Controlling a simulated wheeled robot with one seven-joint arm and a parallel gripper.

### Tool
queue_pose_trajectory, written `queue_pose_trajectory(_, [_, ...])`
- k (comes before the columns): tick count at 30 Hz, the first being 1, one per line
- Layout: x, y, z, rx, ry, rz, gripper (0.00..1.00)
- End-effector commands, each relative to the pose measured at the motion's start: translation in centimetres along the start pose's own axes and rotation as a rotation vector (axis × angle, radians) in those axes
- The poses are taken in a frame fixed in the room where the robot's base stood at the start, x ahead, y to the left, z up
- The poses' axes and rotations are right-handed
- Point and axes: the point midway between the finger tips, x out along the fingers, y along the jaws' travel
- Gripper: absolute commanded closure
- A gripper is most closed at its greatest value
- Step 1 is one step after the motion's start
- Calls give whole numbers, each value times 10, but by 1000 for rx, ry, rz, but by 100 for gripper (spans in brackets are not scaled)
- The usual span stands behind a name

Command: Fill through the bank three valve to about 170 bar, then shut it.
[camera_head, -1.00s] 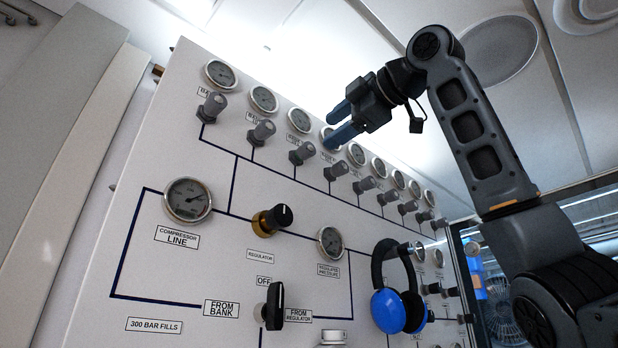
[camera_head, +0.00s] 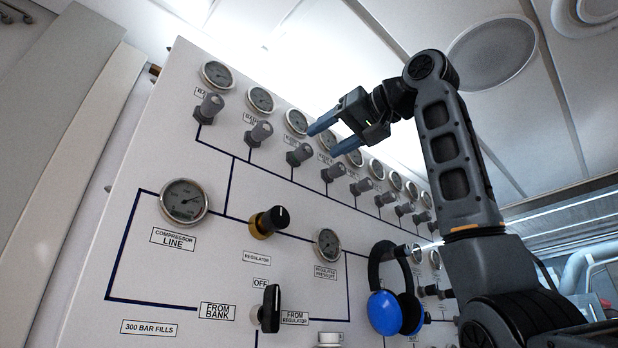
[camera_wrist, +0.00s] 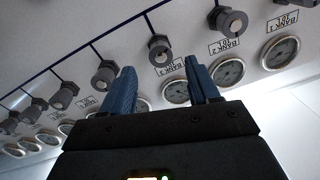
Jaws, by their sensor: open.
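The bank three valve is a grey knob, third from the left in the upper row (camera_head: 299,154); in the wrist view it sits just beyond my fingertips (camera_wrist: 158,47), above an inverted BANK 3 label (camera_wrist: 170,67). Its gauge (camera_head: 297,121) is above it in the head view and shows partly behind a finger in the wrist view (camera_wrist: 175,92); I cannot read the needle. My gripper (camera_head: 323,141) is open and empty. Its blue fingers (camera_wrist: 160,68) point at the panel either side of the valve's line, apparently short of the knob. The valve's setting cannot be told.
The white panel holds neighbouring valves, bank two (camera_head: 260,133) and a fourth (camera_head: 333,171), close on either side. Below are a compressor gauge (camera_head: 185,202), a regulator knob (camera_head: 270,221), and a black selector (camera_head: 270,309) upright under OFF. Blue ear defenders (camera_head: 396,295) hang at the lower right.

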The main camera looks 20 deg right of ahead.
Motion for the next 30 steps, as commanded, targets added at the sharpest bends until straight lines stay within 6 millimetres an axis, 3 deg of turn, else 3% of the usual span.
queue_pose_trajectory(9, [48,0,-2,0,-4,0,40])
queue_pose_trajectory(22, [60,0,0,-3,-1,0,40])
queue_pose_trajectory(30, [60,0,0,-3,-1,0,64])
